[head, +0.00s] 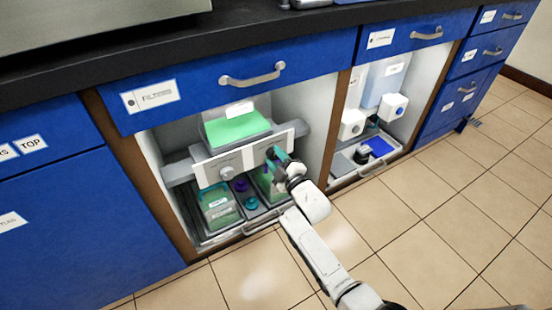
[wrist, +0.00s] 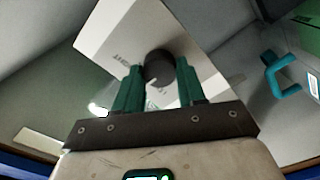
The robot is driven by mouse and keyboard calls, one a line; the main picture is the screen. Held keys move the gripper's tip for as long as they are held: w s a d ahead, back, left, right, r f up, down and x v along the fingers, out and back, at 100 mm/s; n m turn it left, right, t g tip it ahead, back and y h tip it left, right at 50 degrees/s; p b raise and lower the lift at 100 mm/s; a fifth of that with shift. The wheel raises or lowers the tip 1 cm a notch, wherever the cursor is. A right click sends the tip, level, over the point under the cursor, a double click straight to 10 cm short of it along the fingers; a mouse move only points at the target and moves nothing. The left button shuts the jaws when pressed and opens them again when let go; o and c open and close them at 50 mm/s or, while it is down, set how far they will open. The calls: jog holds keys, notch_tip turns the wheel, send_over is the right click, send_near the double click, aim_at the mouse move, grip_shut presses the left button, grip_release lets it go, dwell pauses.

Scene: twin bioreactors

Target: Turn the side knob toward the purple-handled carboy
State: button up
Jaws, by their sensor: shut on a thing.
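My gripper (head: 280,156) is at the right end of a pale panel (head: 249,159) inside the left open cabinet. In the wrist view its two green fingers (wrist: 158,72) stand either side of a dark round knob (wrist: 159,66) on the panel, shut on it. In the head view the gripper hides that knob. A pale knob (head: 227,173) sits further left on the panel. Below are a left carboy (head: 217,212) with green contents and a right carboy partly behind my arm. A purple part (head: 240,186) shows between them; I cannot tell whether it is a handle.
A teal handle (wrist: 283,75) shows at the right of the wrist view. A green-filled vessel (head: 235,127) is above the panel. A grey tray rim (head: 256,218) lies under the carboys. A second open cabinet at right holds white equipment (head: 352,124). The tiled floor in front is clear.

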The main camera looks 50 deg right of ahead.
jog(key=c, duration=0.3)
jog(key=shift+c, duration=0.2)
jog(key=m+p, duration=0.3)
jog(key=m, duration=0.1)
jog(key=shift+r+m, duration=0.15)
jog(key=shift+m, duration=0.15)
jog(key=shift+m+p, duration=0.7)
jog(key=shift+m, duration=1.5)
jog(key=o, duration=1.1)
jog(key=shift+c, duration=0.2)
